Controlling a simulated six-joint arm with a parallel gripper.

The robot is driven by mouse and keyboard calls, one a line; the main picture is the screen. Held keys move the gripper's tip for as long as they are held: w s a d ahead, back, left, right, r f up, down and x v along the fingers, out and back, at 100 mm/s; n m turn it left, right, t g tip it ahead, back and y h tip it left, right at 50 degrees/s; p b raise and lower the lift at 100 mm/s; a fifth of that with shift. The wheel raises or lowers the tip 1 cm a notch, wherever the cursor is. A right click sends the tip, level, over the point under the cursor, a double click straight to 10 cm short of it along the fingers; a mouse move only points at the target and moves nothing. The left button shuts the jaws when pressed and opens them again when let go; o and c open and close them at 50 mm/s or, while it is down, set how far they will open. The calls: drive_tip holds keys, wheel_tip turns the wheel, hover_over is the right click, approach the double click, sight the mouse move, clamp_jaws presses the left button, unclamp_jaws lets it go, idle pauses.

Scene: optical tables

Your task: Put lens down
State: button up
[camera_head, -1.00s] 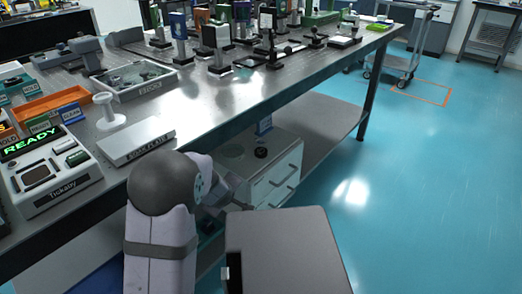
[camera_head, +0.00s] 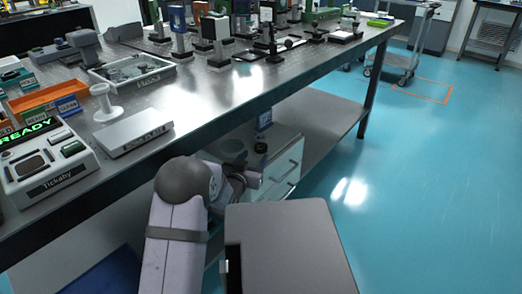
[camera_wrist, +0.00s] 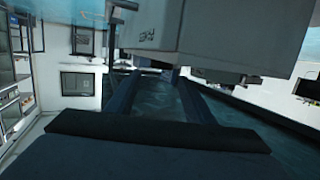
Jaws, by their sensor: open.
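My gripper (camera_wrist: 160,76) shows in the wrist view as two dark fingers set apart, with nothing seen between them. In the head view my arm hangs in front of the bench, and its wrist end is beside the white drawer cabinet (camera_head: 289,160) under the table; the fingertips are not clear there. A small dark round piece (camera_head: 261,148) lies on the cabinet top, with a flat greenish disc (camera_head: 232,146) to its left. I cannot tell whether either is the lens. In the wrist view a pale box-like body (camera_wrist: 225,35) is close above the fingers.
The optical table (camera_head: 215,92) carries several mounted optics at the back. A Tickaby device (camera_head: 45,165) reading READY, a flat pale box (camera_head: 134,131), a white spool-shaped stand (camera_head: 104,104) and a parts tray (camera_head: 133,72) stand left. A lower shelf (camera_head: 325,135) extends right of the cabinet.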

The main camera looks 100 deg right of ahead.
sight(261, 146)
drive_tip(key=shift+b+x, duration=1.15)
drive_tip(key=shift+x, duration=2.35)
drive_tip(key=shift+w+d+r, duration=0.1)
drive_tip(key=shift+w, duration=0.05)
drive_tip(key=c, duration=0.9)
drive_tip(key=shift+r, duration=0.2)
wheel_tip(261, 146, up, 3)
drive_tip(key=shift+r+p, duration=0.15)
drive_tip(key=shift+p, duration=0.75)
drive_tip(key=p+v, duration=0.1)
drive_tip(key=v, duration=0.5)
drive_tip(key=f+p+v, duration=0.1)
drive_tip(key=p+v, duration=0.1)
drive_tip(key=v, duration=0.4)
drive_tip(key=p+v, duration=0.1)
drive_tip(key=v, duration=0.5)
drive_tip(key=shift+f+p, duration=0.25)
drive_tip(key=shift+p, duration=0.1)
